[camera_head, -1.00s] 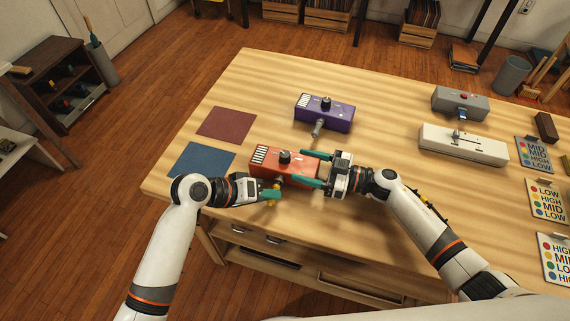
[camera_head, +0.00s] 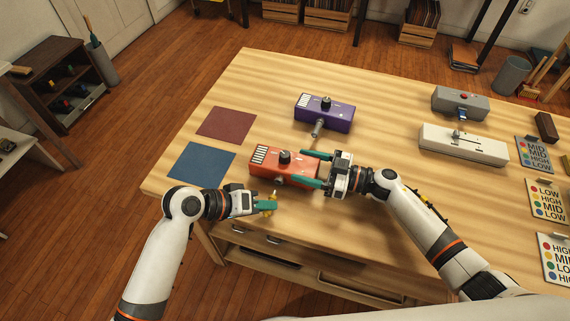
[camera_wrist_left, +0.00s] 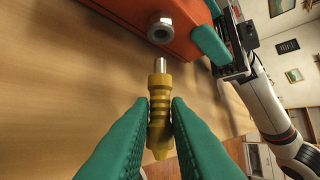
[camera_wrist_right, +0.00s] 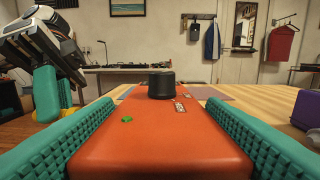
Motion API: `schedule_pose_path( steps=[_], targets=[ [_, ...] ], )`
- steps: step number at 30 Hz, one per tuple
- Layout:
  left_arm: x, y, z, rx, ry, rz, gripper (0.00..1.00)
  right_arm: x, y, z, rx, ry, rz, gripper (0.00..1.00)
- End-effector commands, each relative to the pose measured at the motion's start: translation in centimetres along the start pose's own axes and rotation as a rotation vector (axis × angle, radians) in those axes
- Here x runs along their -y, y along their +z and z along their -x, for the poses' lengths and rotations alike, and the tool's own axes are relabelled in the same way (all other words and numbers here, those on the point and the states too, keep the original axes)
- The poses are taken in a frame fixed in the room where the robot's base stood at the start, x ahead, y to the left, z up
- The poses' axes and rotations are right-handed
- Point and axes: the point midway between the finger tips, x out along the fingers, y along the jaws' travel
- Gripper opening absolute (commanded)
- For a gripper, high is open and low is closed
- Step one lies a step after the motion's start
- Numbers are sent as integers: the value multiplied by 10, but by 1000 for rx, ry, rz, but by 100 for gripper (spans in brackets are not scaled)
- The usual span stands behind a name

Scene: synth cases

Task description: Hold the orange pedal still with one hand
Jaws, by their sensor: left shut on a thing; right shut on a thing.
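The orange pedal (camera_head: 284,166) lies on the table with a black knob on top; it fills the middle of the right wrist view (camera_wrist_right: 160,135). My right gripper (camera_head: 314,169) is shut on the pedal's right end, one green finger on each side. My left gripper (camera_head: 268,205) is shut on a yellow plug (camera_wrist_left: 159,105) with a metal tip. In the left wrist view the plug's tip points at the pedal's round metal jack (camera_wrist_left: 161,30), with a gap between them. The plug is also in the head view (camera_head: 268,211), mostly hidden by the fingers.
A purple pedal (camera_head: 324,113) with a grey plug in its front stands behind. A blue mat (camera_head: 201,161) and a dark red mat (camera_head: 226,124) lie to the left. A white box (camera_head: 464,145), a grey pedal (camera_head: 460,103) and label cards (camera_head: 546,200) are on the right.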

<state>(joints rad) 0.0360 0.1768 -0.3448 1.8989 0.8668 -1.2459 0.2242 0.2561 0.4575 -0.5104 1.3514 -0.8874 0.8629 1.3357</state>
Motion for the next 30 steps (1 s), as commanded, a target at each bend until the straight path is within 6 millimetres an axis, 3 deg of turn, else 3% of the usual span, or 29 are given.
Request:
schedule_pose_path(
  steps=[12,17,23,30],
  targets=[
    [0,-2,1,0,0,0,0,0,-1,0,-2,0,0,38],
    [-12,11,8,0,31,56,0,0,-1,0,-1,0,0,38],
    [-54,66,41,32,139,313,0,0,0,0,-1,0,0,38],
    [-93,133,99,122,238,666,0,0,-1,0,-1,0,0,38]
  ],
)
